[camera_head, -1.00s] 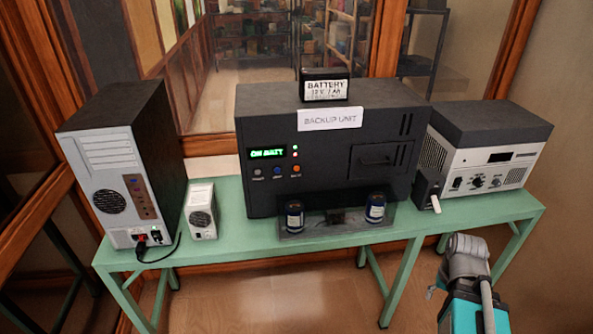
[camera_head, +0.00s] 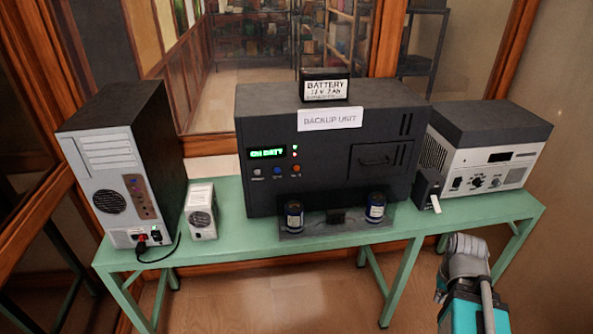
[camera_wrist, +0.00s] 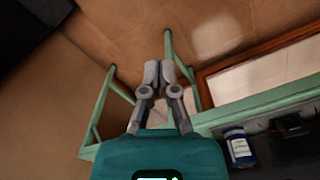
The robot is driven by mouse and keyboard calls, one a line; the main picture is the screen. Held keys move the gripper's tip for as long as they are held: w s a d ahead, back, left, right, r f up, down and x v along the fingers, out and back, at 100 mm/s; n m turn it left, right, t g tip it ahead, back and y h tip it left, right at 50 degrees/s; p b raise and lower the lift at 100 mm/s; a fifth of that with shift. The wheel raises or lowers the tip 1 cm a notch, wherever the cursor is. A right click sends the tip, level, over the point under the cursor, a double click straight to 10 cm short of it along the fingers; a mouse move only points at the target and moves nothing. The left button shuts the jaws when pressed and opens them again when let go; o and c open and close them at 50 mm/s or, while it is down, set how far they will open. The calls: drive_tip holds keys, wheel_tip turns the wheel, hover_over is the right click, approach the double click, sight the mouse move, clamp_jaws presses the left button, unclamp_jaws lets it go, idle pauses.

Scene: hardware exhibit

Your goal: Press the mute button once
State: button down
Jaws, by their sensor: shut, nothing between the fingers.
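Below the display is a row of three small buttons: a grey button (camera_head: 257,172), a blue button (camera_head: 277,170) and an orange-red button (camera_head: 297,169). Their labels are too small to read, so I cannot tell which is mute. My gripper (camera_wrist: 158,68) is shut and empty in the wrist view, beyond the table's edge and away from the buttons. In the head view my arm is at the lower right.
A computer tower (camera_head: 125,160) and small white box (camera_head: 201,212) are left. A grey-white device (camera_head: 490,160) is right. The floor before the green table (camera_head: 235,250) is clear.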

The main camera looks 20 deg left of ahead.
sight(296, 168)
drive_tip(key=shift+w, duration=0.1)
idle(0.7)
drive_tip(key=w+a+r+n+t+h+b, duration=0.25)
drive_tip(key=w+a+t+h+b, duration=0.4)
drive_tip(key=w+a, duration=0.85)
drive_tip(key=s+a+r+n+t+b, duration=0.1)
drive_tip(key=a+r+t, duration=0.3)
drive_tip(key=a, duration=1)
drive_tip(key=s+a+r+n+t+y, duration=0.1)
drive_tip(key=a+r+n+t, duration=0.2)
drive_tip(key=a, duration=1.1)
wheel_tip(296, 168, up, 2)
drive_tip(key=t, duration=0.4)
drive_tip(key=shift+a+b, duration=0.25)
drive_tip(key=shift+b, duration=0.1)
drive_tip(key=shift+w+r+t, duration=0.1)
drive_tip(key=shift+w+t, duration=0.05)
drive_tip(key=shift+t, duration=0.1)
drive_tip(key=shift+w+a, duration=0.75)
drive_tip(key=shift+w, duration=0.5)
drive_tip(key=shift+w+a, duration=0.7)
drive_tip(key=shift+w, duration=0.55)
drive_tip(key=shift+w+a, duration=0.75)
drive_tip(key=shift+w, duration=0.5)
